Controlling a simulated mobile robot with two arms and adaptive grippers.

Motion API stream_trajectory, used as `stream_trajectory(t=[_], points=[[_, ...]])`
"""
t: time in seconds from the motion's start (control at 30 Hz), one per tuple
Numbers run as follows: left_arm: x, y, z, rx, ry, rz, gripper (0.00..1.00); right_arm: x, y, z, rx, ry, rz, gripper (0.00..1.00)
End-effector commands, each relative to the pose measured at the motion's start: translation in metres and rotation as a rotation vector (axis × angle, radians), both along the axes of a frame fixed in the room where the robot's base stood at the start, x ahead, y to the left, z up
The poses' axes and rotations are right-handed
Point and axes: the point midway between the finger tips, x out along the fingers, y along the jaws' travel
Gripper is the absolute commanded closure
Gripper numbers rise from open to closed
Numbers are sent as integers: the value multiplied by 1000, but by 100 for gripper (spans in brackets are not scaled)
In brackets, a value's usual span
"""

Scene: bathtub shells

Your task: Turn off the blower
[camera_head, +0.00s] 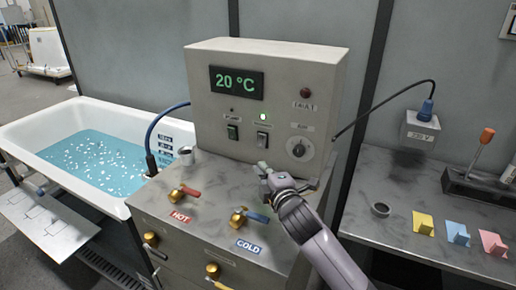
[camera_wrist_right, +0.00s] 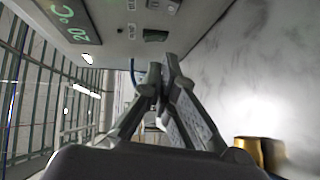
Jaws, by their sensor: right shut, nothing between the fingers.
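A grey control box (camera_head: 210,60) stands on the metal cabinet. The small labels are too blurred to read surely. My right gripper (camera_head: 263,170) is shut and empty, below and in front of the pale switch, apart from the panel as far as I can tell. My left gripper is not in view.
A round dial (camera_head: 299,148) sits right of the switches, below a dark red lamp (camera_head: 305,93). Red-handled (camera_head: 184,192) and blue-handled (camera_head: 249,215) taps stand on the cabinet. A water-filled bathtub (camera_head: 25,125) is at left. Colored blocks (camera_head: 457,233) lie on the right table.

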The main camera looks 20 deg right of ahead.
Motion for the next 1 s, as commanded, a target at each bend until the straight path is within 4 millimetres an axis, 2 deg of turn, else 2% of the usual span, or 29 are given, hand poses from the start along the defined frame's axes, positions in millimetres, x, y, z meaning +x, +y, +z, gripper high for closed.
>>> stream_trajectory(t=[0.17, 0.4, 0.6, 0.8, 1.0], points=[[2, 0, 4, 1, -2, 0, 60, 22, 0, 0, 1, 0, 0, 100], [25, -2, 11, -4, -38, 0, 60, 66, 0, -5, 2, 1, 0, 100], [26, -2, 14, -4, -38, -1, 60, 99, 1, -8, 2, 1, 0, 100], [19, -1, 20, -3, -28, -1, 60, 117, -21, -12, -2, 1, -1, 100], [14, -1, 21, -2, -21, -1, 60, 124, -27, -14, 0, 0, 0, 100]])
